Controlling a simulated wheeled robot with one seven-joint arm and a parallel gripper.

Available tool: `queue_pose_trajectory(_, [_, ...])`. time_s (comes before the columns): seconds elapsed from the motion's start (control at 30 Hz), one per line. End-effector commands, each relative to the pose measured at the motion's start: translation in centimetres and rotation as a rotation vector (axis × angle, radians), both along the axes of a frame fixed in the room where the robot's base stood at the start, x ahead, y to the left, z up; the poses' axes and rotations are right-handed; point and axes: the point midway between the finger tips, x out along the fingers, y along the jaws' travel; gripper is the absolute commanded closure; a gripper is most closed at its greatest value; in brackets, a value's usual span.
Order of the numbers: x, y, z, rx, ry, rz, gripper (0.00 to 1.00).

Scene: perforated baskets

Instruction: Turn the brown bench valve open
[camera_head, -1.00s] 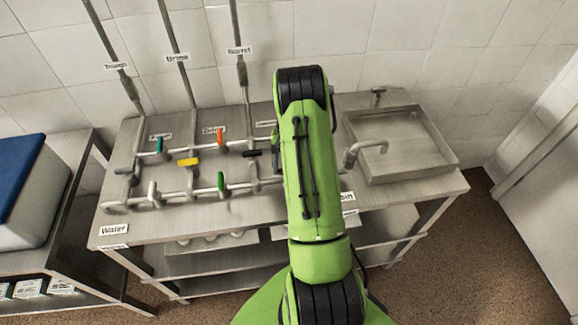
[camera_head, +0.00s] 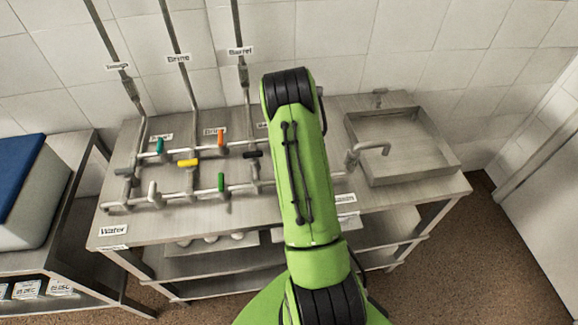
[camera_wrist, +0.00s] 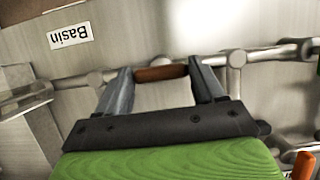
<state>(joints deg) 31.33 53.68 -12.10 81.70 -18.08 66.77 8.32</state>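The brown bench valve's handle (camera_wrist: 162,73) is a short rounded bar on a grey pipe in the wrist view. It lies crosswise between the two fingertips of my gripper (camera_wrist: 160,66). The fingers are apart, one near each end of the handle. I cannot tell whether either finger touches it. In the head view my arm hides both the brown valve and my gripper.
Other valve handles stand on the bench pipes: green (camera_head: 221,182), yellow (camera_head: 188,162), orange (camera_head: 221,138), teal (camera_head: 160,145) and black (camera_head: 253,154). A "Basin" label (camera_wrist: 71,36) lies near the brown handle.

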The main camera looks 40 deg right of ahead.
Motion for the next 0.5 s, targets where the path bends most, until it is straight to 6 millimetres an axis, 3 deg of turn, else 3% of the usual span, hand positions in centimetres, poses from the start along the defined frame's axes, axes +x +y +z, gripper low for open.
queue_pose_trajectory(0.03, [0.06, 0.00, 0.02, 0.000, -0.002, 0.003, 0.26])
queue_pose_trajectory(0.17, [0.05, 0.00, 0.02, 0.000, -0.001, 0.002, 0.06])
queue_pose_trajectory(0.5, [0.28, -0.16, 0.61, -0.001, -0.003, 0.001, 0.06])
